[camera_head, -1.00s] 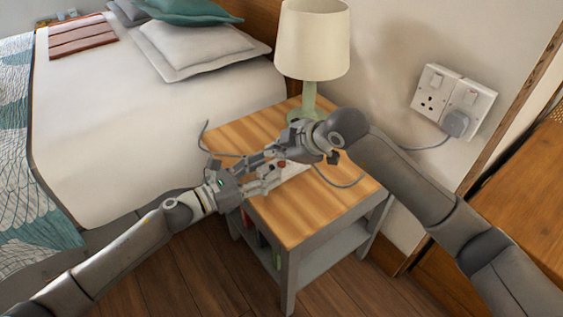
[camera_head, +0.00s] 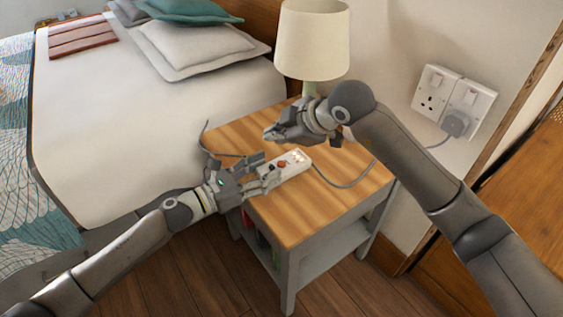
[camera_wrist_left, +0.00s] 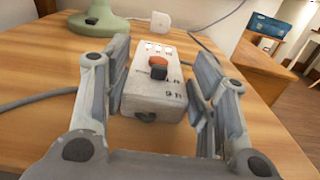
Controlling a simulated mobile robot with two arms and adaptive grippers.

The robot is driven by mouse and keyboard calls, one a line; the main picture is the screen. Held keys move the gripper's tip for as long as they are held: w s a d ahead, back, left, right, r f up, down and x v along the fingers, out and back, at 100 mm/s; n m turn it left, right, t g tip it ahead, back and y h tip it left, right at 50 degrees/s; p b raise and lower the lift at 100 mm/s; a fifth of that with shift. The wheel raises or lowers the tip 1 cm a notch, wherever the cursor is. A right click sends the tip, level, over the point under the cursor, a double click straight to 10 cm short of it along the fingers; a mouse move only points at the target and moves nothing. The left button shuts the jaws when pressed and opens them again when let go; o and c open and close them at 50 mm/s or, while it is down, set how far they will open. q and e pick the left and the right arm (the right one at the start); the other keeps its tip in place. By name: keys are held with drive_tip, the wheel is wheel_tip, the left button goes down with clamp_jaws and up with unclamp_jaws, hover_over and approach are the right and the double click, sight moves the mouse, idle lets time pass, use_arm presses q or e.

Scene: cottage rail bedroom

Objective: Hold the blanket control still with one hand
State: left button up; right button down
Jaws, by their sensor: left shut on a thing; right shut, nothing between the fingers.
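The blanket control (camera_head: 293,160) is a white box with a red-orange slider, lying on the bedside table (camera_head: 300,212). A grey cord runs from it on either side. My left gripper (camera_head: 264,174) is shut on the near end of the control. In the left wrist view its two fingers stand on either side of the control (camera_wrist_left: 152,95), whose slider and printed numbers show between them. My right gripper (camera_head: 270,134) is shut and empty, above the table just beyond the control and apart from it.
A lamp with a cream shade (camera_head: 312,40) stands at the back of the table. A wall socket (camera_head: 452,102) with a grey plug is at the right. The bed (camera_head: 150,130) borders the table's left side. The table's front part is bare.

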idle(0.4)
use_arm(q)
drive_tip(key=o, duration=1.2)
